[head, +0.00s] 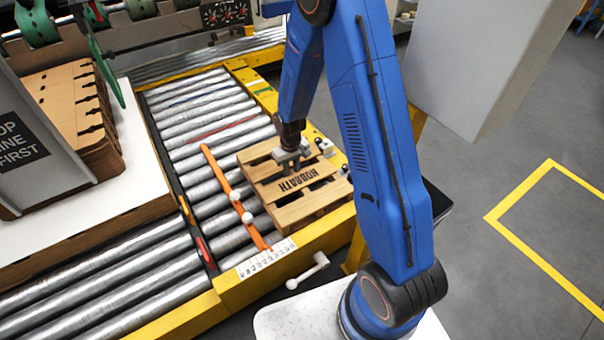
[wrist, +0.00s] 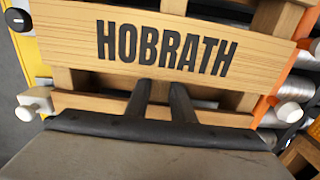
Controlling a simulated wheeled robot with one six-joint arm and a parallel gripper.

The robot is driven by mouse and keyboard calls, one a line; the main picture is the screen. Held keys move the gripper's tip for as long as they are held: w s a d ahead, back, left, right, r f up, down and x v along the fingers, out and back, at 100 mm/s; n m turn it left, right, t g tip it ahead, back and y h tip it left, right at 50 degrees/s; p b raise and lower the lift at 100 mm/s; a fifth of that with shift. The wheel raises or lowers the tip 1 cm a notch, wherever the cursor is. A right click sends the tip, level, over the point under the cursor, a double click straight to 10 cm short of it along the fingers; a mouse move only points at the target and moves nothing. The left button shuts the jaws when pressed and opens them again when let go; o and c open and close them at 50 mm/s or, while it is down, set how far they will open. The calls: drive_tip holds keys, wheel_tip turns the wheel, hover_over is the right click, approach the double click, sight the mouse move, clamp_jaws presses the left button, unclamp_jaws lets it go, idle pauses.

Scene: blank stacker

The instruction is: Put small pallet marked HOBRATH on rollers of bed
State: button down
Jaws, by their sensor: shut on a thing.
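The small wooden pallet (head: 306,201), marked HOBRATH in black, is at the right side of the roller bed (head: 205,122), near its yellow frame. My gripper (head: 288,160) is shut on the pallet, at a slat beside the marked board. In the wrist view the marked board (wrist: 168,45) fills the upper part, and the two dark fingers of my gripper (wrist: 162,100) reach to its lower edge. I cannot tell whether the pallet rests on the rollers or hangs just above them. Its underside is hidden.
An orange bar (head: 235,196) with white knobs lies across the rollers, left of the pallet. A stack of brown cardboard blanks (head: 72,110) stands on a white-topped surface at the left. A white handle (head: 307,271) sticks out below the yellow frame. Free rollers lie behind the pallet.

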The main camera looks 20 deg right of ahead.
sight(292, 172)
drive_tip(key=shift+f, duration=0.85)
drive_tip(key=c, duration=1.5)
unclamp_jaws()
drive_tip(key=shift+d+f, duration=0.1)
drive_tip(key=shift+f, duration=0.1)
drive_tip(key=shift+r, duration=0.15)
wheel_tip(292, 172, up, 12)
drive_tip(key=shift+f, duration=0.2)
drive_tip(key=shift+r, duration=0.2)
